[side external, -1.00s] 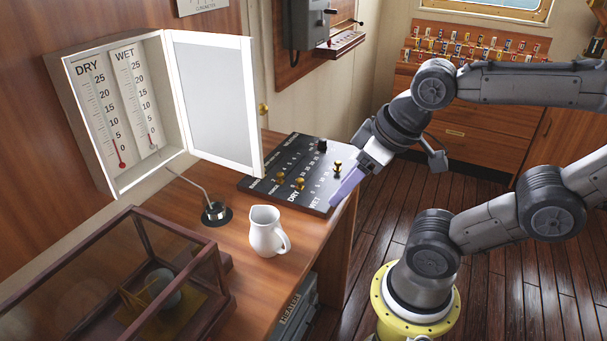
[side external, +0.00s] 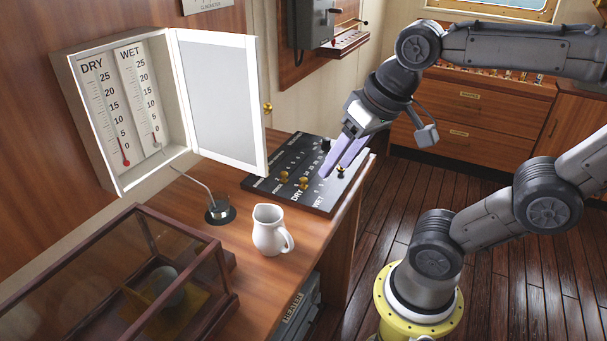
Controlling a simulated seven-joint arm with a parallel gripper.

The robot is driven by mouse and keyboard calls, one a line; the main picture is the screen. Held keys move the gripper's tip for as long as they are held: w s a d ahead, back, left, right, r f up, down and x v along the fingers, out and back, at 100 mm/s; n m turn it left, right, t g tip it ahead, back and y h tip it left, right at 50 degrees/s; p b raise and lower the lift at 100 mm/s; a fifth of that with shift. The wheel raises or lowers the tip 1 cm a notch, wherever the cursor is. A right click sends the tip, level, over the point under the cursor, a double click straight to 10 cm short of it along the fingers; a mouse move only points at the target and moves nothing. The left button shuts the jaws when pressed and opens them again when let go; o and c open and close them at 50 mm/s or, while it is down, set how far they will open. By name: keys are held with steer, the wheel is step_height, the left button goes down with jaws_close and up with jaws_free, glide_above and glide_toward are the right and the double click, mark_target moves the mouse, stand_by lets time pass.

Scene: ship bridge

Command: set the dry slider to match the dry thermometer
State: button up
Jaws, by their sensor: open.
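The slider board (side external: 262,183) is black with white scales and lies on the desk. The dry slider (side external: 303,182) looks to be the brass knob just above the DRY label, near the low end of its scale. The wet slider's brass knob (side external: 340,170) is farther right, partly hidden by my gripper. The dry thermometer (side external: 109,119) hangs in the open white cabinet, its red column low, around 0 to 5; the exact level is too small to read.
Another brass knob (side external: 282,177) stands left of the dry slider, and a black knob (side external: 325,144) is at the board's back. A glass case (side external: 150,270) is front left.

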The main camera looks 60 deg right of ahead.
steer(key=w+d+r+m+g, duration=0.1)
steer(key=w+d+r+m, duration=0.1)
steer(key=w+d+m, duration=0.3)
steer(key=m+g, duration=0.4)
steer(key=m, duration=0.1)
glide_above(304, 179)
step_height(304, 179, down, 6)
steer(key=f, duration=0.1)
step_height(304, 179, down, 13)
steer(key=shift+f, duration=0.1)
jaws_close()
stand_by(0.7)
